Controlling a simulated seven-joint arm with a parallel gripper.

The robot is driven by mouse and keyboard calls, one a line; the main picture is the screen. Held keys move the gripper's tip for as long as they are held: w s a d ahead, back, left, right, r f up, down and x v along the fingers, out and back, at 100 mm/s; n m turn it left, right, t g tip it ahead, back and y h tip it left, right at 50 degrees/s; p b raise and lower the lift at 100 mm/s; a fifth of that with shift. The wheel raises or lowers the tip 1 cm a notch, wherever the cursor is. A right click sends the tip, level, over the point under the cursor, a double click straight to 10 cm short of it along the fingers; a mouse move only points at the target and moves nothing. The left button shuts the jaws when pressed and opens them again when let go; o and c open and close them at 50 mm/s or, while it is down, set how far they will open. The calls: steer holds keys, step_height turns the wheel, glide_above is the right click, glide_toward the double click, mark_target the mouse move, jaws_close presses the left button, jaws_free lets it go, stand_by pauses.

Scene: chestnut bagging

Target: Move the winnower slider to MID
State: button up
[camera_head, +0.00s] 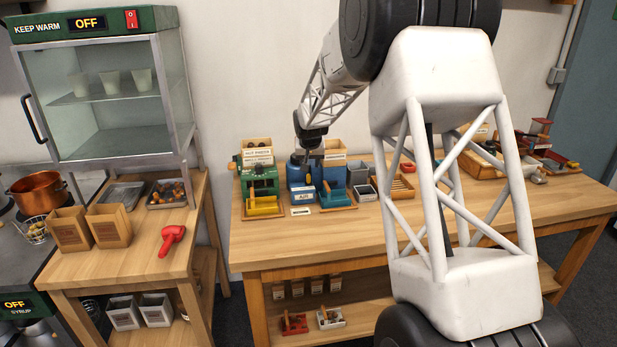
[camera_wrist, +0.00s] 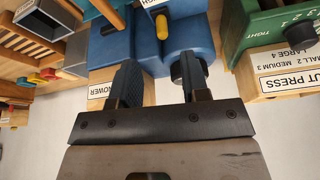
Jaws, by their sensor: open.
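The winnower (camera_head: 297,175) is the blue machine on the wooden bench in the head view. In the wrist view its blue body (camera_wrist: 103,45) fills the top middle. A yellow slider knob (camera_wrist: 161,27) stands upright on it, just below a white label (camera_wrist: 150,4) ending in "GH". The other slider labels are out of view or hidden. My gripper (camera_wrist: 157,78) is open and empty, with its two dark fingers over the winnower. The knob shows beyond the fingertips, between their lines, with no visible contact. In the head view my gripper (camera_head: 308,156) hangs over the winnower's top.
A green nut press (camera_head: 260,182) stands close on the left in the head view, and at the right edge of the wrist view (camera_wrist: 262,35). Grey bins (camera_head: 358,172) and a wooden rack (camera_head: 401,188) stand to the right. The bench front (camera_head: 300,240) is clear.

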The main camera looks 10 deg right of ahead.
mark_target(308, 175)
steer(key=shift+w+f, duration=0.45)
steer(key=shift+w, duration=0.1)
steer(key=shift+f, duration=0.1)
steer(key=shift+x, duration=3.8)
jaws_close()
